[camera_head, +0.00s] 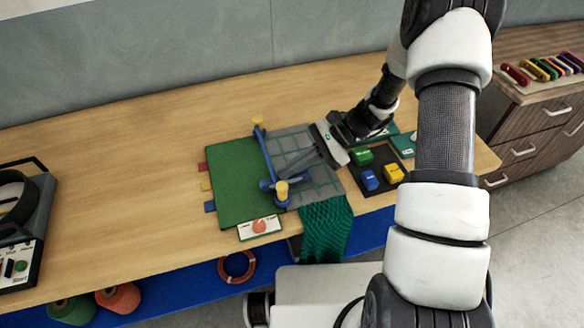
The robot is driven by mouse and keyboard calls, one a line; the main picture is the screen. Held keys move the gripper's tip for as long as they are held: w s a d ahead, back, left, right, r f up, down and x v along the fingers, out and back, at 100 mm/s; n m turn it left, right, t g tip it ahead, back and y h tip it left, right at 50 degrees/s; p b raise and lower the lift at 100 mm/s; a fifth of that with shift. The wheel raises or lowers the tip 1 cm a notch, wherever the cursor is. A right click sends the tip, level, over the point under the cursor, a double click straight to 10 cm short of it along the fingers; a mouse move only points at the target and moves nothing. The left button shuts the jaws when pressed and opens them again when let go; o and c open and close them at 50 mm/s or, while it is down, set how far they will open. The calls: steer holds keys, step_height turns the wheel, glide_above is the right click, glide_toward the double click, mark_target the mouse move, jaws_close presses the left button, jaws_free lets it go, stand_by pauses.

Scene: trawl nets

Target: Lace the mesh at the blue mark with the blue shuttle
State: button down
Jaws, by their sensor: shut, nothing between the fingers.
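A blue block (370,180), which looks like the blue shuttle, sits in a dark tray (378,159) right of the net frame. A green board (236,180) has red, yellow and blue tabs on its left edge; the blue tab (210,206) is the front one. A grey mesh panel (318,180) lies to its right, with green netting (326,228) hanging over the table edge. A blue bar (267,155) with yellow knobs runs between board and panel. My gripper (283,181) is shut and empty, low over the panel by the bar's front knob. Exact contact is unclear.
A yellow block (394,174) and green block (361,155) share the tray. A white card with a red button (260,227) is at the front edge. A dark machine (20,215) stands at the left. The table left of the board is clear.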

mark_target(303, 174)
steer(key=shift+s+d+f, duration=0.1)
steer(key=shift+f, duration=0.3)
steer(key=shift+w+d+f, duration=0.1)
steer(key=shift+w+d, duration=0.1)
steer(key=shift+d, duration=0.6)
steer(key=shift+w+d+f, duration=0.1)
steer(key=shift+w+d, duration=0.05)
steer(key=shift+d, duration=0.6)
steer(key=shift+w+r+p, duration=0.15)
steer(key=shift+r+p, duration=0.25)
steer(key=shift+r, duration=0.45)
steer(key=shift+d, duration=0.1)
steer(key=w+d, duration=0.1)
steer(key=d, duration=0.2)
steer(key=w+d+b, duration=0.1)
steer(key=d, duration=0.3)
steer(key=w+d, duration=0.1)
steer(key=d, duration=0.3)
steer(key=shift+r+b, duration=0.15)
steer(key=shift+b, duration=0.2)
